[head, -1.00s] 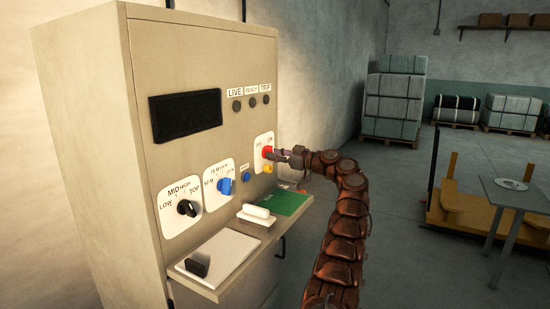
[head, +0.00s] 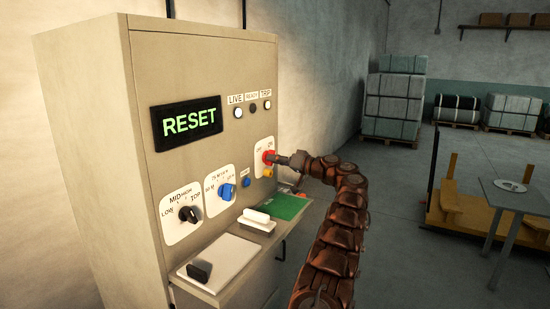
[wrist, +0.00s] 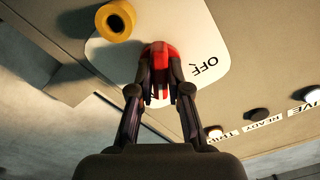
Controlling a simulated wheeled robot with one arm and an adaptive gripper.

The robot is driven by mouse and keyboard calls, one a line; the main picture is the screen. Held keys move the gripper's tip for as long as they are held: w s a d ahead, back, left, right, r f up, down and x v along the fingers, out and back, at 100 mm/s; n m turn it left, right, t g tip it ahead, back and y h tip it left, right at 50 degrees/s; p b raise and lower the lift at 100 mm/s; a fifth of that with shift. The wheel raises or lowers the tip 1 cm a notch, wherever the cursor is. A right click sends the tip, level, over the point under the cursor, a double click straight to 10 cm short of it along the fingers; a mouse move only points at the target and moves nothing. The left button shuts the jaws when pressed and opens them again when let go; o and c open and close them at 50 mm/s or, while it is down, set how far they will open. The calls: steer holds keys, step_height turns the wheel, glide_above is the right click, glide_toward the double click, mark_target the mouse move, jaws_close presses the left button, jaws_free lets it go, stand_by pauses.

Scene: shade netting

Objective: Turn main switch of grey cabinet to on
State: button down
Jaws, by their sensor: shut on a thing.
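The grey cabinet (head: 88,110) stands at the left in the head view. Its main switch is a red knob (head: 268,157) on a white plate with OFF and ON marks; the knob also shows in the wrist view (wrist: 158,52). My gripper (head: 284,160) is shut on the red knob, one finger on each side, in the wrist view (wrist: 160,75). OFF is readable in the wrist view; the ON mark is mostly hidden by my gripper. The display (head: 188,122) reads RESET in green. The LIVE lamp (head: 238,113) and TRIP lamp (head: 267,105) are lit white; the READY lamp (head: 252,108) is dark.
A yellow knob (head: 268,172) sits just below the red one. A blue button (head: 246,182), blue dial (head: 227,190) and black dial (head: 188,212) are to the left. A shelf (head: 214,296) juts out below. A grey table (head: 515,195) stands at the right.

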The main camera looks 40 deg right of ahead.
steer(key=shift+m+p, duration=0.35)
steer(key=shift+m, duration=0.45)
steer(key=c, duration=1.1)
jaws_free()
steer(key=v, duration=1.2)
